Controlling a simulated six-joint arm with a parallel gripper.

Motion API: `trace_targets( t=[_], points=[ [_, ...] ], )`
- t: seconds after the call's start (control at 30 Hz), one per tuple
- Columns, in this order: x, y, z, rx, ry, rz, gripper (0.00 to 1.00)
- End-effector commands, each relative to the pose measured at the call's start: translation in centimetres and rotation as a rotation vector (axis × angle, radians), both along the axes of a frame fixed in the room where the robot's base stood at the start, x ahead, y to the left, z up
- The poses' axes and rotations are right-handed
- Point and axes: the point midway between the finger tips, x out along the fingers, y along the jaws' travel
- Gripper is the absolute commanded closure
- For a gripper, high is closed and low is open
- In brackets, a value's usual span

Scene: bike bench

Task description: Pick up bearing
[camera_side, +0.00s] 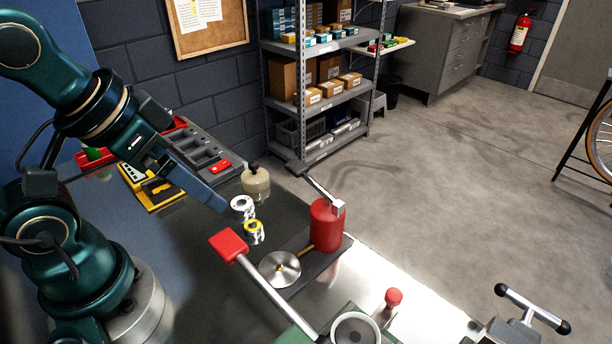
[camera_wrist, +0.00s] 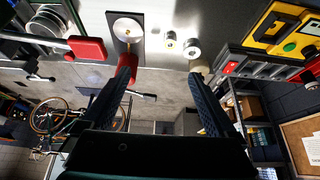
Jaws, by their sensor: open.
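Two small silver ring-shaped parts stand on the bench, close together. One is a plain silver ring (camera_side: 242,207), also in the wrist view (camera_wrist: 192,48). The other has a yellow centre (camera_side: 254,231) and shows in the wrist view too (camera_wrist: 171,39). Either may be the bearing; I cannot tell which. My gripper (camera_wrist: 163,68) is open and empty, its two dark fingers spread wide. In the side view my gripper (camera_side: 214,200) is left of the rings, apart from them, with one finger mostly hiding the other.
A beige pot (camera_side: 256,183) stands just behind the rings. A red cylinder press (camera_side: 327,224) with a metal disc (camera_side: 280,268) and a red-handled lever (camera_side: 229,245) are to the right and front. A grey organizer tray (camera_side: 203,150) and yellow case (camera_side: 153,190) lie at the back left.

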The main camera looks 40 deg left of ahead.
Motion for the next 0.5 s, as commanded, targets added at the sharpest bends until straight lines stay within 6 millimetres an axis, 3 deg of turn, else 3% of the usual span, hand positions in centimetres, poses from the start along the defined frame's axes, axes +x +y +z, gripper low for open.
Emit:
trace_targets(
  t=[0.27, 0.5],
  points=[
    [0.1, 0.2, -0.6, 0.056, 0.074, -0.066, 0.07],
    [0.7, 1.2, -3.0, 0.286, 0.329, -0.326, 0.07]
  ],
)
